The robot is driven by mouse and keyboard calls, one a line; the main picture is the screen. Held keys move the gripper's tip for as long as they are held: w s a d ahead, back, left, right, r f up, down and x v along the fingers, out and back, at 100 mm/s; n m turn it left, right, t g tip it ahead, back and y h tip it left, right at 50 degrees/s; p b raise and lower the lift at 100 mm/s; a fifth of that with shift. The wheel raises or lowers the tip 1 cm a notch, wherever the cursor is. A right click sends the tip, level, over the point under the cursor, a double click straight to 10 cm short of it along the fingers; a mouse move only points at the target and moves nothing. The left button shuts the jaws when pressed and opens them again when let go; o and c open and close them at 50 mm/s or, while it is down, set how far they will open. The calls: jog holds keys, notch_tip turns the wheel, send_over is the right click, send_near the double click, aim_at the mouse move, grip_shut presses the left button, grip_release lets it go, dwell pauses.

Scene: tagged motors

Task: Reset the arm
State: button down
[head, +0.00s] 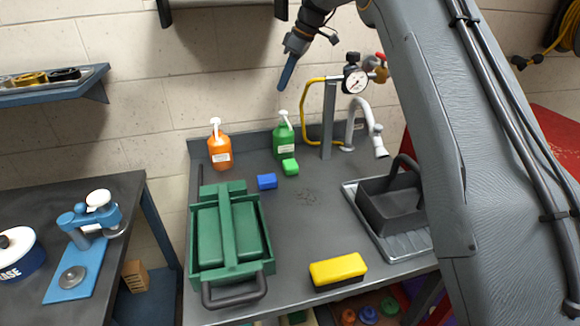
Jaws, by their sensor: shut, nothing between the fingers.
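My gripper (287,73) shows at the top middle of the head view, at the end of my raised arm. Its blue fingers are together and point down, with nothing between them. It hangs in the air in front of the block wall, apart from the things on the bench. My large grey arm link fills the right side of the view and hides part of the bench and wall.
A gauge (355,80) stands right of my gripper. The bench middle is clear.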

jog(key=s+d+f+m+h, duration=0.1)
jog(key=s+d+f+m, duration=0.3)
jog(key=s, duration=1)
jog(key=s+d+f+m+h, duration=0.2)
jog(key=s+d+f+m, duration=0.3)
jog(key=s, duration=1)
jog(key=s+d+f+m+h+b, duration=0.1)
jog(key=s+d+f+m, duration=0.4)
jog(key=s, duration=1)
notch_tip(320, 180, down, 2)
jog(key=shift+s+d+f, duration=0.15)
jog(key=shift+d+f, duration=0.1)
jog(key=shift+d, duration=0.7)
